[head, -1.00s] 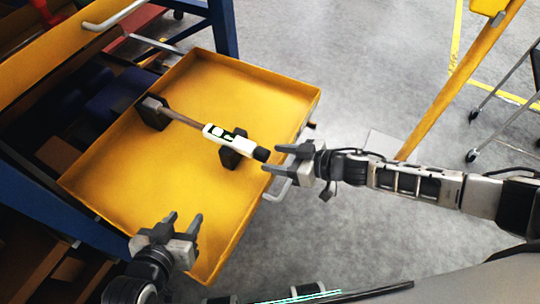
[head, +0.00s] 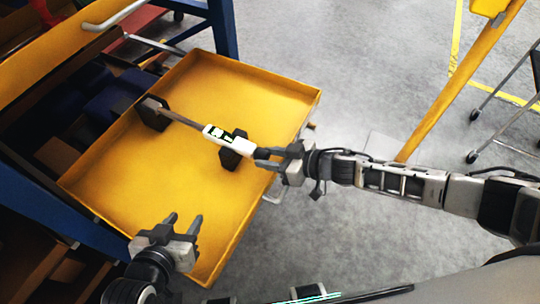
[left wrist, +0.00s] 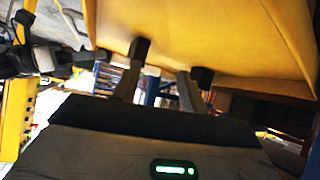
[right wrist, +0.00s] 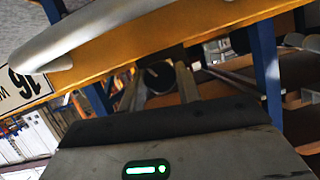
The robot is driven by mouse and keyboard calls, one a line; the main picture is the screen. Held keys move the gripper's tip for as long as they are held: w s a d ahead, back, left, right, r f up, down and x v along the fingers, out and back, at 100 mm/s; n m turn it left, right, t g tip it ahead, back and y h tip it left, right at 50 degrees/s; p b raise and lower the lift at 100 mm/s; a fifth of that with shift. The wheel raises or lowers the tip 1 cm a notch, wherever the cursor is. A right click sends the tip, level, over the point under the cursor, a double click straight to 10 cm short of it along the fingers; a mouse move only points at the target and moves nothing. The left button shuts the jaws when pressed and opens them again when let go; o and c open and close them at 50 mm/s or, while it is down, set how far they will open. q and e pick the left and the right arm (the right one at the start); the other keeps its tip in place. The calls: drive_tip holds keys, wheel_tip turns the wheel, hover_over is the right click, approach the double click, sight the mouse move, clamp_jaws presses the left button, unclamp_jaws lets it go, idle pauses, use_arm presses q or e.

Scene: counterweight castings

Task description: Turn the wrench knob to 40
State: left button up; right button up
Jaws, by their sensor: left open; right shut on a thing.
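The wrench (head: 190,122) lies across two dark supports in the yellow drawer (head: 175,195). It has a grey shaft and a white body with a lit display (head: 220,135), whose digits are too small to read. Its dark knob (head: 262,153) is at the right end. My right gripper (head: 271,158) is shut on the knob. The right wrist view shows the round dark knob end (right wrist: 157,76) between the fingers.
The drawer handle (head: 277,190) is just below my right gripper. A blue cabinet frame (head: 222,28) stands behind the drawer. A yellow post (head: 450,90) and a wheeled cart (head: 510,115) stand at the right. The drawer floor around the wrench is bare.

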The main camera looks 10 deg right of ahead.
drive_tip(key=shift+s+n+t+h+p, duration=0.15)
drive_tip(key=shift+n+t+h+p, duration=0.45)
drive_tip(key=shift+n, duration=0.5)
drive_tip(key=shift+a+n+t+b, duration=0.1)
drive_tip(key=shift+n+t+b, duration=0.5)
drive_tip(key=shift+n, duration=0.5)
drive_tip(key=o, duration=1)
drive_tip(key=shift+c, duration=0.2)
drive_tip(key=shift+h, duration=0.3)
drive_tip(key=v, duration=1.6)
drive_tip(key=shift+f+p, duration=0.2)
drive_tip(key=shift+p, duration=0.25)
